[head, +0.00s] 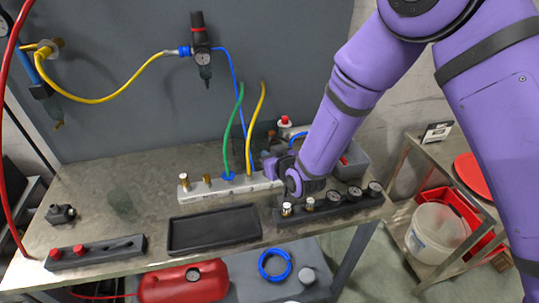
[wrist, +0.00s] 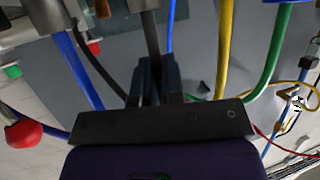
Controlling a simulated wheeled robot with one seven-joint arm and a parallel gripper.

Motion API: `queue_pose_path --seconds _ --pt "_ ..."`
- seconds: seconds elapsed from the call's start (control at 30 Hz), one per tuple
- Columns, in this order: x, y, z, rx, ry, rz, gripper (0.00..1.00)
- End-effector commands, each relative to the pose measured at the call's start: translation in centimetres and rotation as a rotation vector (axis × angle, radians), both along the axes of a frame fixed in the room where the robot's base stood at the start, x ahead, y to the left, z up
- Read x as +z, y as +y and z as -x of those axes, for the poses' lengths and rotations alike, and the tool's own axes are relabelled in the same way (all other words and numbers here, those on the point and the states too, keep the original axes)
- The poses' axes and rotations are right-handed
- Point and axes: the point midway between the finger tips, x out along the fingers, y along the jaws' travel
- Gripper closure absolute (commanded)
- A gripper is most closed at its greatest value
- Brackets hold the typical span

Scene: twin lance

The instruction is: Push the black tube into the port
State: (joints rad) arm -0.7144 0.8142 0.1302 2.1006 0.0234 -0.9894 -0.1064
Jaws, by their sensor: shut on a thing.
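My gripper (wrist: 153,82) is shut on the black tube (wrist: 151,36) in the wrist view. The tube runs from between the fingers to a metal fitting (wrist: 143,4) at the top edge. Whether its end is inside that fitting or only against it, I cannot tell. In the head view my gripper (head: 271,166) is at the right end of the pale manifold block (head: 216,191), beside the yellow tube (head: 254,130). My gripper and arm hide that end of the block, and the black tube cannot be made out there.
The green tube (head: 233,125) stands in a blue fitting left of the yellow one. Two brass fittings sit on the manifold's left end. A black tray (head: 213,243) and a dark holder with gauges (head: 335,209) lie in front. A grey bin (head: 354,158) is behind my wrist.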

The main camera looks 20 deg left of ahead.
Motion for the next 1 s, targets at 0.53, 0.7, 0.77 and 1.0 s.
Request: queue_pose_path --seconds 0.53,0.7,0.77,1.0 --pt "-1.0 0.0 0.0 0.0 0.0 0.0 1.0" --pt "-0.7 0.0 0.0 0.001 0.001 0.0 1.0" --pt "-0.5 0.0 0.0 0.001 0.001 0.0 1.0" --pt "0.3 0.0 0.0 0.0 -0.001 -0.001 1.0"
